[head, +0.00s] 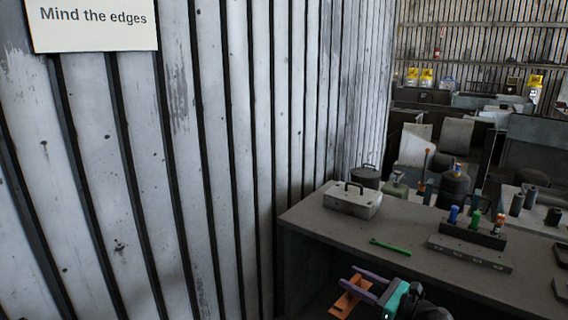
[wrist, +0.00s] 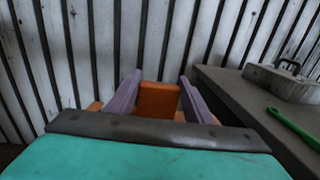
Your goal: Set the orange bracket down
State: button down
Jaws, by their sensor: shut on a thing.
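The orange bracket (head: 346,302) is between the purple fingers of my gripper (head: 362,284), low in the head view, in front of the grey workbench (head: 345,232). In the wrist view the bracket (wrist: 158,100) shows as an orange block between the two fingers of my gripper (wrist: 158,96), with small orange parts showing beside them. The gripper is shut on it. The bracket's lower part is hidden in the wrist view. I see no surface touching under it.
On the bench are a grey toolbox (head: 353,201), a green wrench (head: 390,247) and a holder (head: 472,234) with coloured-handled tools. The corrugated wall (head: 200,150) stands on the left, with a sign (head: 94,22). The bench top around the wrench is clear.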

jog(key=shift+n+g+y, duration=0.7)
jog(key=shift+g, duration=0.1)
jog(key=a, duration=0.1)
jog(key=s+a, duration=0.1)
jog(key=a, duration=0.2)
jog(key=shift+s+a+f, duration=0.2)
jog(key=shift+s+a, duration=0.05)
notch_tip(320, 180, up, 8)
jog(key=p, duration=0.7)
jog(key=shift+f+p, duration=0.2)
jog(key=shift+p, duration=0.15)
